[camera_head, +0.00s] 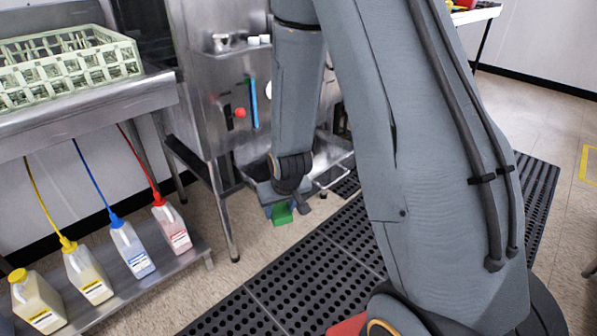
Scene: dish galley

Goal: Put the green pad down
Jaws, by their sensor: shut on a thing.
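The green pad (282,214) shows under my gripper (283,203), near the middle of the head view. My gripper is shut on it and points downward. Only part of the pad shows below the jaws. The pad appears to be above the floor, beside the black perforated mat (310,290); I cannot tell its exact height. My arm hides much of the centre and right.
A steel counter with a pale green dish rack (70,65) stands at the left. Several jugs with coloured tubes, one a red-capped jug (172,225), stand on a low shelf (150,282). A steel machine (215,110) stands behind. The tan floor (225,275) near the shelf is clear.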

